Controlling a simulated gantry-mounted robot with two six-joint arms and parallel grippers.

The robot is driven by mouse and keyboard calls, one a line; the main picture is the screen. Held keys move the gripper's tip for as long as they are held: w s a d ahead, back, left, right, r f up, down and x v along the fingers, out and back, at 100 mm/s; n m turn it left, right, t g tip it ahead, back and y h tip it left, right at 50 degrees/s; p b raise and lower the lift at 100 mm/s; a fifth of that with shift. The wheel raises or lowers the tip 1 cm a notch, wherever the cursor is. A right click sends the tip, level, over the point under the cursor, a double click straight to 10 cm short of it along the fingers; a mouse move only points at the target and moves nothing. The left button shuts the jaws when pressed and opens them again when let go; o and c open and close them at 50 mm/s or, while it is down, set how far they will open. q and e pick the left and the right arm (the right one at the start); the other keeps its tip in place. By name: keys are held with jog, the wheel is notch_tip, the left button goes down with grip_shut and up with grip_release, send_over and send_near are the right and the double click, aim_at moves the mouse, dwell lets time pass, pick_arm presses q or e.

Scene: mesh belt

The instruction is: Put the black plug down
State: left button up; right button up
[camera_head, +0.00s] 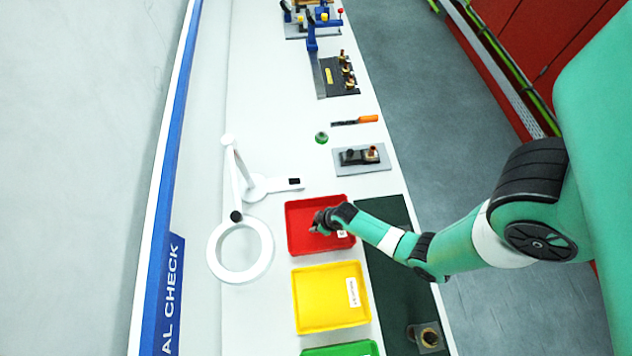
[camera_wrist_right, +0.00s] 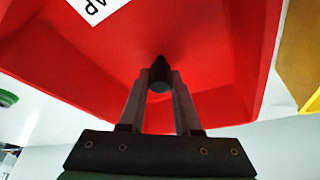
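The black plug (camera_wrist_right: 159,74) is a small dark rounded piece between my right fingertips in the right wrist view. My right gripper (camera_wrist_right: 161,88) is shut on it. In the head view my right gripper (camera_head: 318,224) is over the red tray (camera_head: 296,242), and the plug cannot be told apart from the dark fingers there. The red tray (camera_wrist_right: 225,70) fills most of the right wrist view, with a white label at its upper edge. I cannot tell whether the plug touches the tray floor. My left gripper is in neither view.
A yellow tray (camera_head: 322,300) and a green tray (camera_head: 340,350) lie below the red one. A white ring lamp (camera_head: 215,250) stands to the left. A grey plate with fittings (camera_head: 348,166) and an orange-handled tool (camera_head: 367,119) lie above. A dark mat (camera_head: 392,285) lies right of the trays.

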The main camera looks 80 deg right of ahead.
jog(key=o, duration=0.4)
jog(key=p+v, duration=0.4)
jog(key=v, duration=0.3)
jog(key=shift+s+r, duration=0.2)
jog(key=shift+r, duration=0.2)
